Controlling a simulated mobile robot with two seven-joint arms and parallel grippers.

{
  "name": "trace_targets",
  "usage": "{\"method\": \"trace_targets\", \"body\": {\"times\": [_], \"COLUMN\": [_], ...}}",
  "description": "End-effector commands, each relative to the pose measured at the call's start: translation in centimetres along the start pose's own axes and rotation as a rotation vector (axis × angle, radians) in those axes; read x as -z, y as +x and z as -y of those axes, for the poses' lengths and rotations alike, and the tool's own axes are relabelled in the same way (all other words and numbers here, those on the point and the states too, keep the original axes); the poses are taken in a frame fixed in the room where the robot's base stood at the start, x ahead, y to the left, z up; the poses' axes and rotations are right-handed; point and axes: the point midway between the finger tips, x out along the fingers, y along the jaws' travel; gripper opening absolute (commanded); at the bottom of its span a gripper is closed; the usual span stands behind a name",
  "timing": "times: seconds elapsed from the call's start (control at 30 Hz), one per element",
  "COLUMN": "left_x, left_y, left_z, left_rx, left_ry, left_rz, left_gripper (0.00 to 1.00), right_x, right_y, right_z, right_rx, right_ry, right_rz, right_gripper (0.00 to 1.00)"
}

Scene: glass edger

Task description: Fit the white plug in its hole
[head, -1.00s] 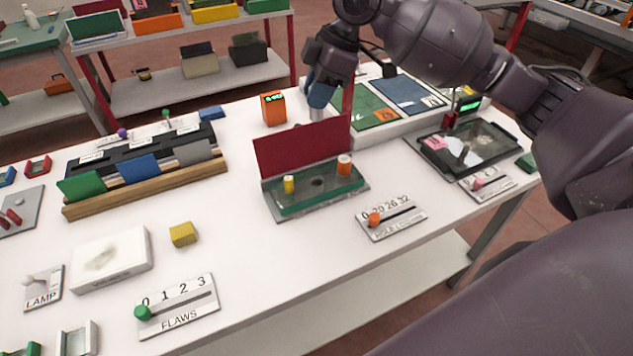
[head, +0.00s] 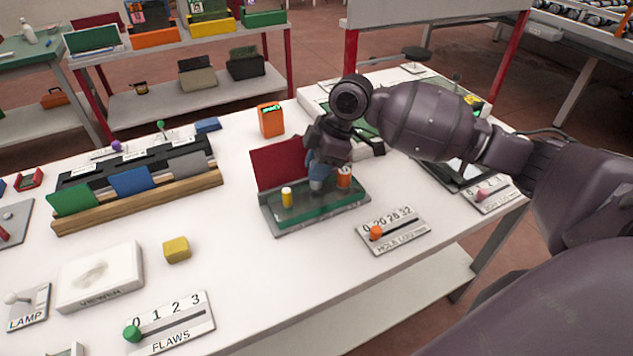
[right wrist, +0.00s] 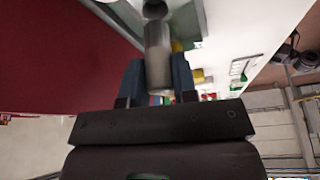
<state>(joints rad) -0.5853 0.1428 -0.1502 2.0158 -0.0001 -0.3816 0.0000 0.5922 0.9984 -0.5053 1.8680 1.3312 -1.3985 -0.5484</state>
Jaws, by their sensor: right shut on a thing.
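A small fixture has a green block (head: 335,202) on a grey base with a dark red panel (head: 276,163) behind it. A yellow plug (head: 287,197) stands at its left and an orange-and-white plug (head: 343,177) at its right. My right gripper (head: 318,172) is over the middle, between the two plugs, pointing down. Its blue fingers are shut on the white plug (right wrist: 158,55), a pale grey cylinder in the right wrist view. The hole in the middle is hidden behind the gripper and plug in the head view; I cannot tell whether the plug's end is in it. My left gripper is not in view.
An orange box with a green display (head: 271,121) stands behind the fixture. A slider plate (head: 395,232) lies in front, right. A rack with coloured panels (head: 135,183) and a yellow block (head: 177,249) are to the left. The white table is clear between them.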

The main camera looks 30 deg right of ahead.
Motion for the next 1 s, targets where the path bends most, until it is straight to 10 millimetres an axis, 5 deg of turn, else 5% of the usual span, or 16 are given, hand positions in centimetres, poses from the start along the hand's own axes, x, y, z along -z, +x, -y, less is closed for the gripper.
{"method": "trace_targets", "body": {"times": [0.27, 0.7, 0.73, 0.87, 1.0], "left_x": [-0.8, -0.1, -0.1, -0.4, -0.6], "left_y": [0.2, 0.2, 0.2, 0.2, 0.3], "left_z": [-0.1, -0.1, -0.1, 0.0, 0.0], "left_rx": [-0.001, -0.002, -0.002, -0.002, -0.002], "left_ry": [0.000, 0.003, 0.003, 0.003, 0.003], "left_rz": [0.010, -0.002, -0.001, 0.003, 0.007], "left_gripper": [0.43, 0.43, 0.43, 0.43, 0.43], "right_x": [-1.7, -1.9, -1.9, -1.9, -1.9], "right_y": [4.1, 4.5, 4.5, 4.5, 4.5], "right_z": [0.1, 0.0, 0.0, 0.1, 0.0], "right_rx": [0.004, 0.001, 0.001, 0.001, 0.001], "right_ry": [0.002, 0.001, 0.001, 0.001, 0.001], "right_rz": [0.002, 0.001, 0.001, 0.001, 0.001], "right_gripper": [0.00, 0.00, 0.31, 0.51, 0.52]}}
